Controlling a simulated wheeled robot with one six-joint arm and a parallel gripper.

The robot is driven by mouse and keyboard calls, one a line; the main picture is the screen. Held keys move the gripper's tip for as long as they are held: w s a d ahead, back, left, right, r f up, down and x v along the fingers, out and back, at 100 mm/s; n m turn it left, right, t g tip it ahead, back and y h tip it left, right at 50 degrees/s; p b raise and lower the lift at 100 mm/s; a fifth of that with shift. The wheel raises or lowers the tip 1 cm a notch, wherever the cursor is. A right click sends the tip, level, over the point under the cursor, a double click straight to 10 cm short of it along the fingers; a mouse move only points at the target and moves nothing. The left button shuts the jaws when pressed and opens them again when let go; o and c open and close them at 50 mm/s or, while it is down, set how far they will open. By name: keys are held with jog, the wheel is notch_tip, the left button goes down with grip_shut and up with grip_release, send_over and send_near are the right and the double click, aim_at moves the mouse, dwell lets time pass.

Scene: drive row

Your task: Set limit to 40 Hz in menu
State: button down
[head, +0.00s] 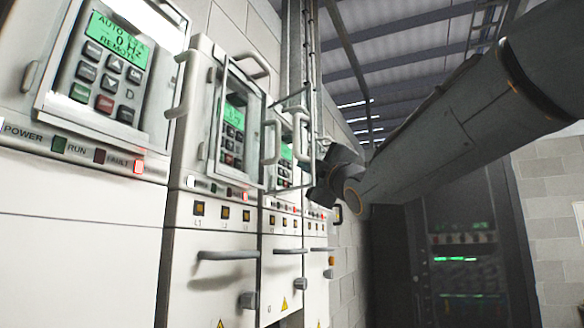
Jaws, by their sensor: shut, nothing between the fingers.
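Several drive cabinets stand in a row along the left wall. The nearest drive's green display (116,38) shows "AUTO", "0 HZ" and "REMOTE"; finer text is blurred. The second drive's display (234,116) and keypad (232,146) are small and seen at a slant. A third display (286,152) is partly hidden by frames and handles. My gripper (318,191) is at the end of my arm, near the farther drives, dark and small; it looks shut and empty. I cannot tell whether it touches anything.
Framed covers with bar handles (270,142) stick out from the drives. Lever handles (228,255) project below. The nearest drive's fault lamp (138,167) glows red. A dark rack (465,250) with green lights stands at the back right. My arm crosses the upper right.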

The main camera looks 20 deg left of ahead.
jog(key=d, duration=0.2)
jog(key=d+b, duration=0.1)
jog(key=d, duration=0.2)
jog(key=shift+s, duration=0.2)
dwell(3.5)
jog(key=w+d+f+m+g+h, duration=0.15)
jog(key=d+f+m+h, duration=0.45)
jog(key=f, duration=0.8)
jog(key=w+d+f+m+g+h, duration=0.1)
jog(key=w+d+f+m+h, duration=0.15)
jog(key=d+f, duration=0.85)
jog(key=w+d+f+m+g+h, duration=0.2)
jog(key=d+f+m+h, duration=0.35)
jog(key=f, duration=1.15)
jog(key=s+d+f+m+g+h, duration=0.1)
jog(key=s+d+f+m+g, duration=0.1)
jog(key=s+d+f, duration=0.45)
jog(key=s+d+f+m+g+h, duration=0.1)
jog(key=s+d+f+m+g, duration=0.2)
jog(key=f, duration=0.6)
jog(key=s+d+f+m+g, duration=0.2)
jog(key=s+f, duration=0.3)
jog(key=s, duration=0.5)
jog(key=s+d+f+m+g, duration=0.2)
jog(key=s+f+g, duration=0.2)
jog(key=s, duration=0.6)
notch_tip(320, 180, down, 2)
jog(key=shift+f+h, duration=0.25)
jog(key=shift+h, duration=0.05)
